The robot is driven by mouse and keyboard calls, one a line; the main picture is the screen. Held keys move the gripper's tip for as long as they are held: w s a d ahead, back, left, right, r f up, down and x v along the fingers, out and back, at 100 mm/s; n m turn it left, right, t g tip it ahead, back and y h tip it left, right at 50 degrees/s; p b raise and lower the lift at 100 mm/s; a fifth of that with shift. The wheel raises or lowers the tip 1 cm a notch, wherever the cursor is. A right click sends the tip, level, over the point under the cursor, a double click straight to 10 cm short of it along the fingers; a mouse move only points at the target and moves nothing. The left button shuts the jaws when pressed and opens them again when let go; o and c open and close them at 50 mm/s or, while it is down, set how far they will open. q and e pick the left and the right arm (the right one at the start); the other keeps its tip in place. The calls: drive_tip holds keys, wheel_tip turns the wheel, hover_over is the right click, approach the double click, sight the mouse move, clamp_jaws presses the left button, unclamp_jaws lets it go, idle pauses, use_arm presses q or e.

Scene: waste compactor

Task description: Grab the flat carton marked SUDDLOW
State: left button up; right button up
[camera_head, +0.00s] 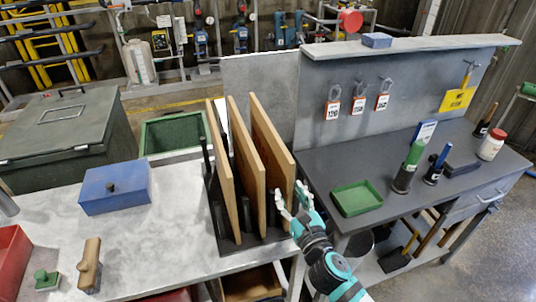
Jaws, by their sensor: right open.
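Three flat brown panels stand upright side by side in a dark rack: a left one (222,165), a middle one (246,160) and a right one (270,140). They could be flat cartons, but I cannot read SUDDLOW or any other marking on them. My right gripper (291,196) is open and empty, at the near right side of the right panel. Its fingers point up and away, and I cannot tell whether one touches the panel. My left gripper is not in view.
The rack stands on a grey bench (150,240) with a blue box (115,187) and a brown wooden block (89,268) on it. The dark workbench (440,195) at right holds a green tray (356,198). An open drawer (250,284) is below the rack.

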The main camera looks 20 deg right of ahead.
sight(281, 172)
drive_tip(key=w, duration=0.2)
drive_tip(key=w+p, duration=0.1)
drive_tip(key=w, duration=0.2)
drive_tip(key=w+p, duration=0.1)
drive_tip(key=w, duration=0.2)
drive_tip(key=shift+d+f, duration=0.1)
drive_tip(key=shift+d, duration=0.15)
drive_tip(key=shift+w+f, duration=0.15)
drive_tip(key=shift+w, duration=0.4)
drive_tip(key=shift+s, duration=0.1)
drive_tip(key=shift+c, duration=1)
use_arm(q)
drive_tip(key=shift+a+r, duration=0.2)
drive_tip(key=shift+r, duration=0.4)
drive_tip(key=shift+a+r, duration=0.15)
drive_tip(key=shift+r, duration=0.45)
use_arm(e)
clamp_jaws()
